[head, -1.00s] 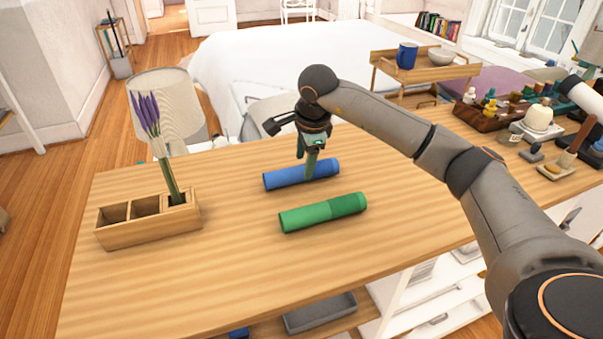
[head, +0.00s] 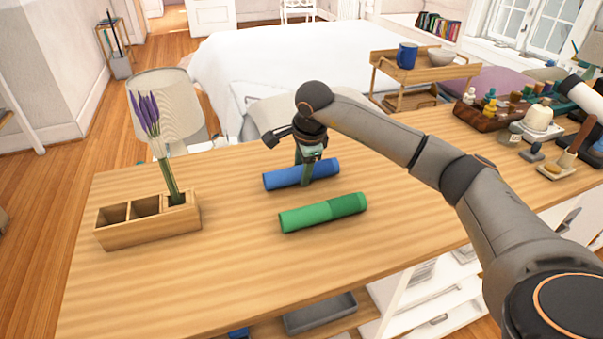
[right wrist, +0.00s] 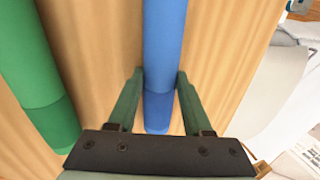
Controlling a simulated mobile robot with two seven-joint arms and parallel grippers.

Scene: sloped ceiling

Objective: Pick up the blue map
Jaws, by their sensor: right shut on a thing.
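The blue map (head: 281,178) is a rolled tube lying on the wooden table top, behind the green roll. My right gripper (head: 305,176) points down at the middle of it, with one finger in front of the tube. In the right wrist view the blue map (right wrist: 163,45) runs between the two green fingers of my right gripper (right wrist: 160,92), which is shut on it. The map appears to rest on the table still. My left gripper is out of view.
A green roll (head: 315,213) lies just in front of the blue map; it also shows in the right wrist view (right wrist: 30,70). A wooden compartment box (head: 150,229) with purple flowers stands at the left. Bottles and stamps crowd the right end. The table's front left is clear.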

